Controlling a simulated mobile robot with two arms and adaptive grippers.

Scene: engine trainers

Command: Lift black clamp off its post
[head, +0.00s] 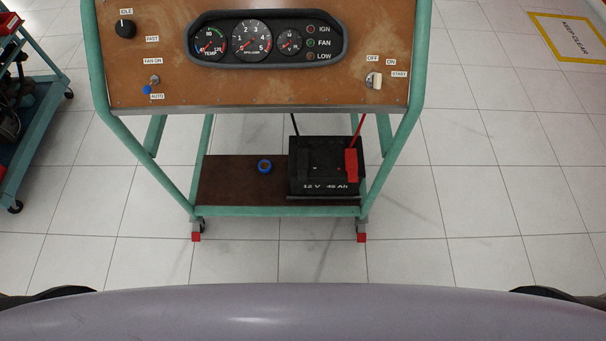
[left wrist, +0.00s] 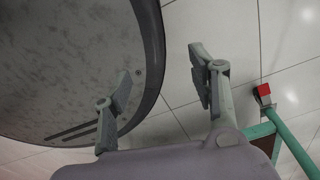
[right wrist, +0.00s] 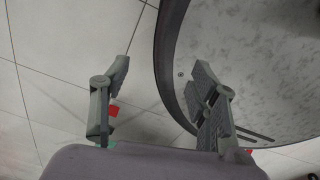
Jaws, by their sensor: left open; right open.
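A black battery (head: 325,178) marked 12 V 45 Ah stands on the right part of the trainer's low shelf. A black cable (head: 295,124) comes down to the battery's left side. The black clamp at its end is dark against the dark battery, and I cannot make out its shape or its seating on the post. A red clamp (head: 351,164) sits at the battery's right side. My left gripper (left wrist: 163,84) is open and empty in the left wrist view. My right gripper (right wrist: 160,80) is open and empty in the right wrist view. Both are away from the battery.
The panel (head: 260,80) with gauges and switches overhangs the shelf (head: 235,190). Green frame legs flank the battery. A blue ring-shaped item (head: 264,166) lies left of the battery. A green cart (head: 40,125) stands far left. The floor in front is clear.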

